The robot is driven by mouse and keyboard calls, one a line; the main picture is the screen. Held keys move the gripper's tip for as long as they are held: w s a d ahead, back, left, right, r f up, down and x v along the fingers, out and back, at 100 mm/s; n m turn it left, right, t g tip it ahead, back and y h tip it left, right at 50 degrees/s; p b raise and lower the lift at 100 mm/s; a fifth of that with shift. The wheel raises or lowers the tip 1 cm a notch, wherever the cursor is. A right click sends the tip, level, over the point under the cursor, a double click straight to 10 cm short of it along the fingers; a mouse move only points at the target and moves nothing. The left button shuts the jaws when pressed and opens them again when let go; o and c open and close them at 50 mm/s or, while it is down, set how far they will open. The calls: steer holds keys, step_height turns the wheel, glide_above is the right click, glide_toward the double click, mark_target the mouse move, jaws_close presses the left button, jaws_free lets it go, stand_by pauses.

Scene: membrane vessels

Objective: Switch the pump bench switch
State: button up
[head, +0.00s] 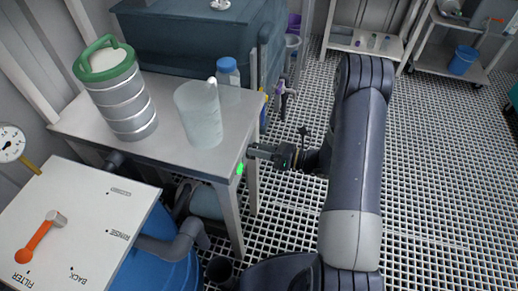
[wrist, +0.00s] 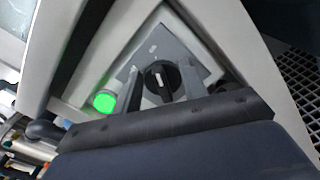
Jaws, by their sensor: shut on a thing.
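The pump bench switch (wrist: 161,80) is a black rotary knob with a white mark on a grey plate (wrist: 186,43), seen in the wrist view. A lit green lamp (wrist: 104,101) sits left of the knob; it also glows in the head view (head: 239,169) on the bench's right side. My gripper (wrist: 163,84) has its two fingers on either side of the knob and is shut on it. In the head view my gripper (head: 256,151) reaches the bench's right edge from the right, and the knob itself is hidden there.
The bench top (head: 170,150) holds a metal canister with a green handle (head: 112,85), a clear jug (head: 201,115) and a blue-capped bottle (head: 228,72). A white panel (head: 85,215) with an orange lever (head: 40,236) stands at front left. The grated floor (head: 430,170) at right is clear.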

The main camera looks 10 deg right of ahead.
steer(key=o, duration=1)
steer(key=shift+c, duration=0.2)
steer(key=shift+d, duration=0.1)
steer(key=v, duration=1)
steer(key=shift+s+d, duration=0.2)
steer(key=shift+d, duration=0.1)
steer(key=shift+f, duration=0.1)
steer(key=x, duration=1.1)
steer(key=shift+d, duration=0.2)
